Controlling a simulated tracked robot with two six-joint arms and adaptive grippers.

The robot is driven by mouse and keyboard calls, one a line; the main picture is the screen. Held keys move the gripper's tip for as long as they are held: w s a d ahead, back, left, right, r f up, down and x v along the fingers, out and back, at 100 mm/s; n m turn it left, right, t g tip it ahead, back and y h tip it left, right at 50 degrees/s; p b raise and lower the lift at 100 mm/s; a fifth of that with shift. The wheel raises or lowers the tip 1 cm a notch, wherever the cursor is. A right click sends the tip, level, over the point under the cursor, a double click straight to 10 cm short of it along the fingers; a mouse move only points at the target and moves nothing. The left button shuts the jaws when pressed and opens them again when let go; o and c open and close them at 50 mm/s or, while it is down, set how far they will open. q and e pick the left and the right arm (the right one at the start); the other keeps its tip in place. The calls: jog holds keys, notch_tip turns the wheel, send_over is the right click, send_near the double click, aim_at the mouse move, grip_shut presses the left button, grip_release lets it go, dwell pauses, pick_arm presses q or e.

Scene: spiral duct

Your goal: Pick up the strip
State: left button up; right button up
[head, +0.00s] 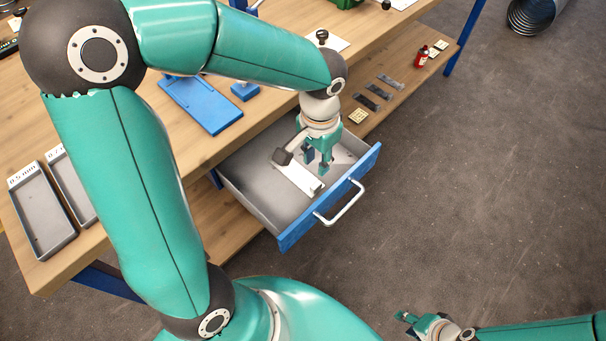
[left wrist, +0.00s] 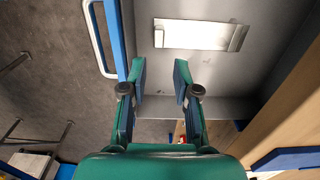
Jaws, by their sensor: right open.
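A pale flat strip (head: 299,180) lies on the floor of the open drawer (head: 246,188) in the head view. It also shows in the left wrist view (left wrist: 195,35), lying crosswise beyond the fingertips. My left gripper (head: 319,165) points down over the drawer, beside the strip. In the left wrist view its two fingers (left wrist: 160,72) are apart with nothing between them. The strip is not between them, and I cannot tell how high the fingers are above the drawer floor. My right gripper (head: 406,317) is open at the bottom of the head view, away from the drawer.
The drawer front is blue with a pale bar handle (head: 342,205). A wooden bench (head: 160,130) carries a blue plate (head: 203,104) and grey trays (head: 42,212). Several dark pieces (head: 378,92) and a red bottle (head: 422,55) lie on the lower shelf.

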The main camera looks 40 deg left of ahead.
aim_at(316, 185)
pick_arm(q)
notch_tip(316, 185, down, 10)
jog(key=shift+w+d+f+b, duration=0.1)
jog(key=shift+f+b, duration=0.15)
jog(key=shift+b, duration=0.3)
grip_shut()
